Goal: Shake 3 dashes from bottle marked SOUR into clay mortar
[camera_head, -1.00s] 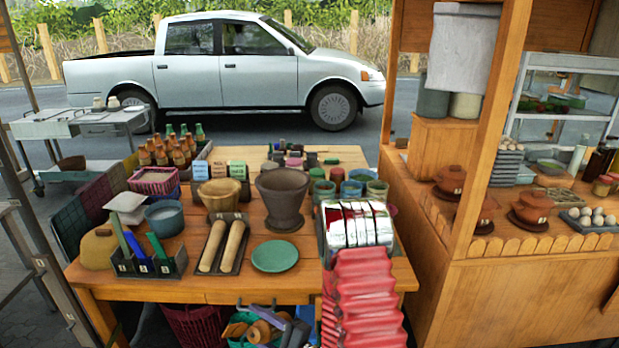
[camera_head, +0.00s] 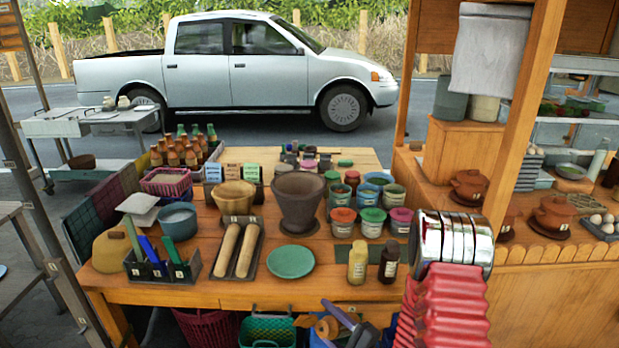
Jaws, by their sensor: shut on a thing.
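The dark clay mortar (camera_head: 299,207) stands upright on the wooden table, its mouth open, behind a green plate. Two small bottles stand upright at the table's front right: a yellowish one (camera_head: 357,263) and a dark one (camera_head: 389,261). Their labels are too small to read, so I cannot tell which is marked SOUR. My arm, with red bellows and a chrome wrist, comes up at the lower right, right of these bottles. My gripper is not visible, nor is anything it may hold.
A lighter wooden mortar (camera_head: 235,196) stands left of the clay mortar. Pestles (camera_head: 237,251) lie in a dark tray, and the green plate (camera_head: 290,262) is near the front. Lidded tubs (camera_head: 371,223) fill the right side. Several capped bottles (camera_head: 175,154) stand at the back left.

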